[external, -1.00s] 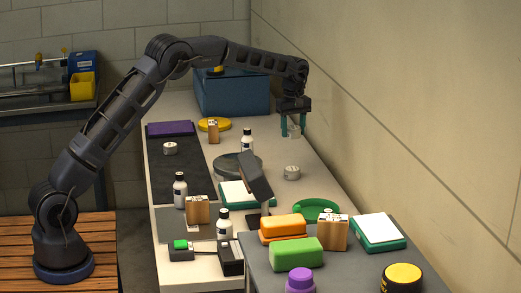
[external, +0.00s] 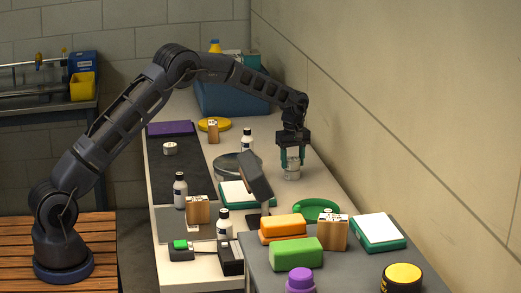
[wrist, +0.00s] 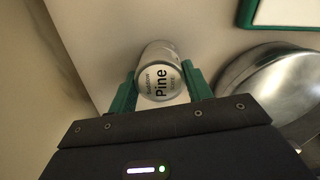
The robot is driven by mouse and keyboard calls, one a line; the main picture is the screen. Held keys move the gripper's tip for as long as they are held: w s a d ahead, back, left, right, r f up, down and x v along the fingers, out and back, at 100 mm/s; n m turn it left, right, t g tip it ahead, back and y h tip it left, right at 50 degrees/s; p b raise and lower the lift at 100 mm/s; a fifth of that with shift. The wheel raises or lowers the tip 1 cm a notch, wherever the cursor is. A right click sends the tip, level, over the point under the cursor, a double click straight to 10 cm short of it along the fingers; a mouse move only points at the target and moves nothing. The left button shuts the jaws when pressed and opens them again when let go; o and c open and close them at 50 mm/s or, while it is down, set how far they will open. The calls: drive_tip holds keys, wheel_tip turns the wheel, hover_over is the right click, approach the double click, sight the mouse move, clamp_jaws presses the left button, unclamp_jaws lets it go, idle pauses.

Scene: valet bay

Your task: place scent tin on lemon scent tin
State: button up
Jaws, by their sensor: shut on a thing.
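My gripper (external: 292,160) is shut on a small silver scent tin (external: 293,153) near the wall side of the white bench. In the wrist view the tin's top (wrist: 160,84) reads "Pine" and sits between the green fingertips. Another small silver tin (external: 291,174) stands upright on the bench directly under the held one; its label cannot be read. The two tins look lined up, but I cannot tell whether they touch. The held tin hides most of the lower tin in the wrist view. A third similar tin (external: 170,148) stands on the dark mat.
A round metal dish (wrist: 262,88) lies left of the tins in the external view, with a green-edged white tray (external: 228,203) nearer. A dark tilted stand (external: 256,176) and a green ring (external: 335,206) are in front. The wall (external: 350,120) is close on the right.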

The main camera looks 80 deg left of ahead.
sight(293, 159)
drive_tip(key=o, duration=1)
drive_tip(key=shift+f, duration=0.1)
wheel_tip(293, 159, up, 12)
drive_tip(key=shift+r, duration=0.25)
